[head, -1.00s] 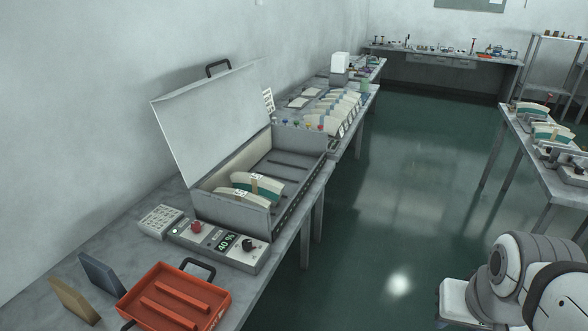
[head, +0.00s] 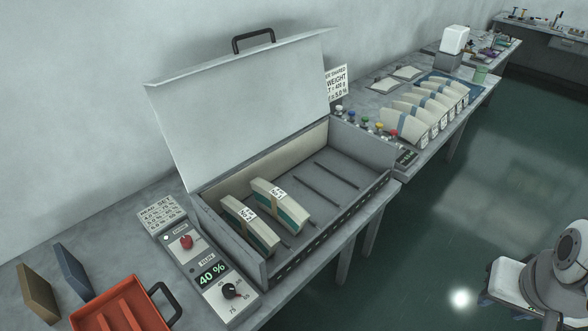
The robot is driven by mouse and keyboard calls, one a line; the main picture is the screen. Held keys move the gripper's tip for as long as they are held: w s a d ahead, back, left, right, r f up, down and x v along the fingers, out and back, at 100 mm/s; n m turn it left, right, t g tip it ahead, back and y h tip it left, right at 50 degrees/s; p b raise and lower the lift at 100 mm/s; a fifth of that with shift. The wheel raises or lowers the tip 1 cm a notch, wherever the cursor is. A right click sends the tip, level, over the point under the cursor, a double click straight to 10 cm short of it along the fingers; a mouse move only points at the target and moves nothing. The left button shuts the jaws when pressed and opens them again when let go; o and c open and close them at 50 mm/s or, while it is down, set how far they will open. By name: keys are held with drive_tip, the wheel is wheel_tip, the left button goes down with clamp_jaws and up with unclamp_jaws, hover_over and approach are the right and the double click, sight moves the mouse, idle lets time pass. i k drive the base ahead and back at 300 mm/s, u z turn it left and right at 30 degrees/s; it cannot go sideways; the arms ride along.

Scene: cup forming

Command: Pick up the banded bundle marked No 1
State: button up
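Two white-and-green banded bundles stand side by side in the left half of an open grey lidded box. The left bundle (head: 262,236) and the right bundle (head: 291,211) each carry a small white label on top, and I cannot read the numbers. Several more banded bundles (head: 437,104) stand in a row on the bench farther back, with labels also too small to read. Part of my arm shows at the lower right, away from the benches. My gripper is not in view.
The box's raised lid (head: 245,105) leans back toward the wall. The box's right half is empty but for thin rails. A control panel (head: 209,272) reading 40 % and an orange tray (head: 118,308) stand in front. Open green floor (head: 425,235) lies to the right.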

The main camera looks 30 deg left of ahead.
sight(270, 197)
drive_tip(key=u, duration=0.65)
drive_tip(key=i, duration=0.9)
drive_tip(key=u, duration=0.6)
drive_tip(key=k, duration=0.9)
drive_tip(key=u, duration=0.15)
drive_tip(key=i, duration=0.95)
drive_tip(key=z, duration=0.05)
